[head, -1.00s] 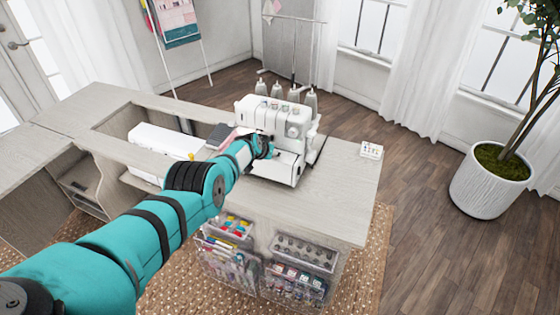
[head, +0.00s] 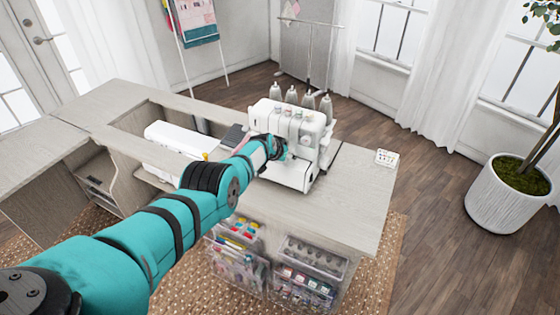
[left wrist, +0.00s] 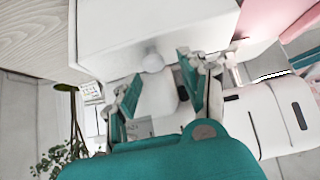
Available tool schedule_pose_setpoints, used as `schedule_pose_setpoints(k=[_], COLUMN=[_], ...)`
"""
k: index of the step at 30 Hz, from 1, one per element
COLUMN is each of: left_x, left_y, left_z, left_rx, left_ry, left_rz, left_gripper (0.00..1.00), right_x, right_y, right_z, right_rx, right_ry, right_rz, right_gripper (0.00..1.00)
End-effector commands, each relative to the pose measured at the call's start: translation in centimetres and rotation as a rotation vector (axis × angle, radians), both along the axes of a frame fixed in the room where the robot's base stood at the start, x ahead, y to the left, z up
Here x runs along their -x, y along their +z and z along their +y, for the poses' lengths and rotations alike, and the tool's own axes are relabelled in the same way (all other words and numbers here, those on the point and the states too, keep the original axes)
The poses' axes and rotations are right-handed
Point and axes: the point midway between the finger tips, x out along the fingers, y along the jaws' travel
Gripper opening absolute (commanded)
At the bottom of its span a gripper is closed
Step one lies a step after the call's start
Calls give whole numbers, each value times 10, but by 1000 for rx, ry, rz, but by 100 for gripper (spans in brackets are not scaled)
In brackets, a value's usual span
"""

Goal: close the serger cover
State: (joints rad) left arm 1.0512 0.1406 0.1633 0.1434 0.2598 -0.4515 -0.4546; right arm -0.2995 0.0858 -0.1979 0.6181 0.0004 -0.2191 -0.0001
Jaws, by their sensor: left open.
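The white serger (head: 297,122) stands on the cabinet top, with several thread cones on its back. My left gripper (head: 278,148) is at the serger's front left and hides part of its front, so I cannot tell how the cover sits. In the left wrist view the two teal fingers of my left gripper (left wrist: 158,88) are spread apart with nothing held between them. A white serger part (left wrist: 150,35) with a round knob (left wrist: 152,62) lies just beyond the fingertips. I cannot tell whether they touch it. My right gripper is not in view.
The wood-toned cabinet top (head: 350,195) is clear to the right of the serger, except for a small white box (head: 386,158). A long white machine (head: 180,138) sits in the cabinet recess at left. Clear organisers (head: 310,270) hang on the cabinet front.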

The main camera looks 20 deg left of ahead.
Motion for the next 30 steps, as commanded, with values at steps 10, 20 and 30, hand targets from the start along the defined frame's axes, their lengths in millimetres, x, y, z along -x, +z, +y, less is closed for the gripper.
schedule_pose_setpoints(k=[10, 20, 30], left_x=[5, 37, 89], left_y=[7, 6, 5], left_z=[0, 1, 3], left_rx=[-3, -1, 0], left_ry=[-1, 0, 0], left_rz=[-3, 0, 2], left_gripper=[44, 44, 44], right_x=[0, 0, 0], right_y=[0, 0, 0], right_z=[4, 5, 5], right_rx=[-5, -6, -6], right_ry=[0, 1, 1], right_rz=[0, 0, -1], right_gripper=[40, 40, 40])
